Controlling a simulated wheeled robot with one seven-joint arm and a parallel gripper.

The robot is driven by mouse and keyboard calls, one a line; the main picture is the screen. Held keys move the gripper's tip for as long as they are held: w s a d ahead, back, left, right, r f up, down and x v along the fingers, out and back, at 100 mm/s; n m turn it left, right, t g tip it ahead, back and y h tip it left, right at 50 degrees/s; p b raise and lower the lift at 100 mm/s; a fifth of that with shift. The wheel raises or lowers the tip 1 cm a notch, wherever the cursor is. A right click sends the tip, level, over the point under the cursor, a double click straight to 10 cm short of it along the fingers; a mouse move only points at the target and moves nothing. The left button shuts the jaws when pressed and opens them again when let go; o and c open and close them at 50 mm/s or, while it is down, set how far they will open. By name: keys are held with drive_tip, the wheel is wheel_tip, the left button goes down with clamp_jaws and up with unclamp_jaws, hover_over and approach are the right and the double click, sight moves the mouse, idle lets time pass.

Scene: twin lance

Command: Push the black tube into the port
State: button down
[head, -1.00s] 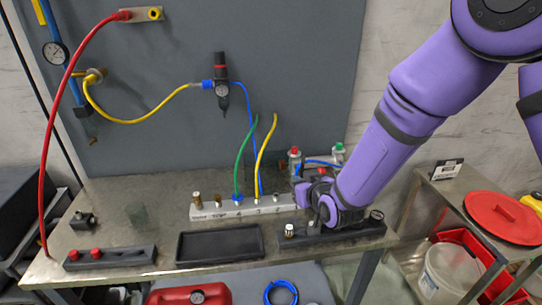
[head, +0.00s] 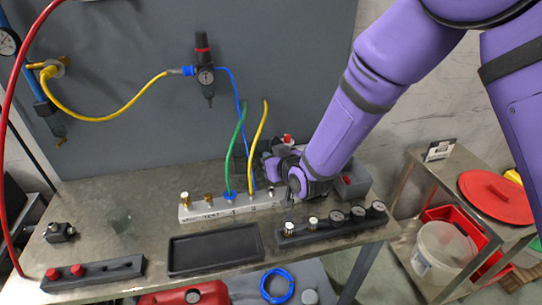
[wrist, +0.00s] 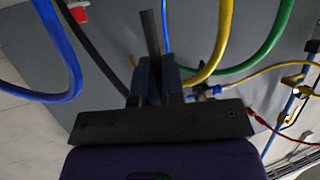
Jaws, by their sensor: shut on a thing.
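In the wrist view a black tube (wrist: 150,33) stands up between the two blue fingers of my gripper (wrist: 157,78), which is shut on it. In the head view my gripper (head: 276,168) is above and behind the right end of the pale port block (head: 215,212); the black tube cannot be made out there. The block bears brass fittings (head: 208,199) at its left and a blue fitting (head: 230,196) with a green tube (head: 232,150). A yellow tube (head: 261,140) stands to its right. The gripper partly hides the block's right end, and I cannot tell which port is free.
A gauge rack (head: 335,228) lies in front of and right of my gripper. An empty black tray (head: 215,248) and a rack with red caps (head: 95,273) lie along the front. The bench left of the block is mostly clear. A blue hose (wrist: 60,80) loops close in the wrist view.

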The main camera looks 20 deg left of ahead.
drive_tip(key=shift+f, duration=2.55)
drive_tip(key=shift+f, duration=1.05)
drive_tip(key=shift+r, duration=0.7)
drive_tip(key=shift+f, duration=0.75)
idle(1.3)
drive_tip(key=c, duration=1.1)
unclamp_jaws()
drive_tip(key=shift+c, duration=0.2)
